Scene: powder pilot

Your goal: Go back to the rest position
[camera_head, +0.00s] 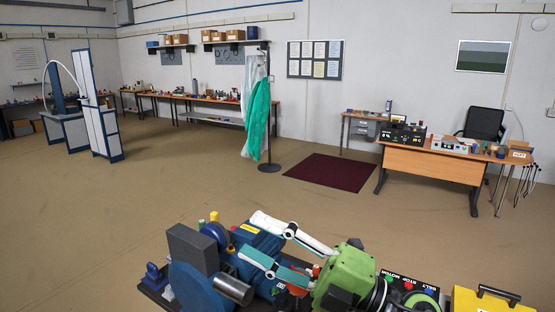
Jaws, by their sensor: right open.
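My right gripper (252,236) shows at the bottom middle of the head view, with its green body at the right and two white and teal fingers pointing left. The fingers are spread apart and nothing shows between them except the machine behind. They overlap a blue motor-like machine (262,243) in the picture; I cannot tell whether they touch it. My left gripper is not in view.
A button box (408,284) and a yellow case (485,303) are at the lower right. A wooden desk (430,165) and a black chair (485,123) stand at the back right. A coat stand (269,167) and a dark red mat (330,171) are farther back. The floor between is clear.

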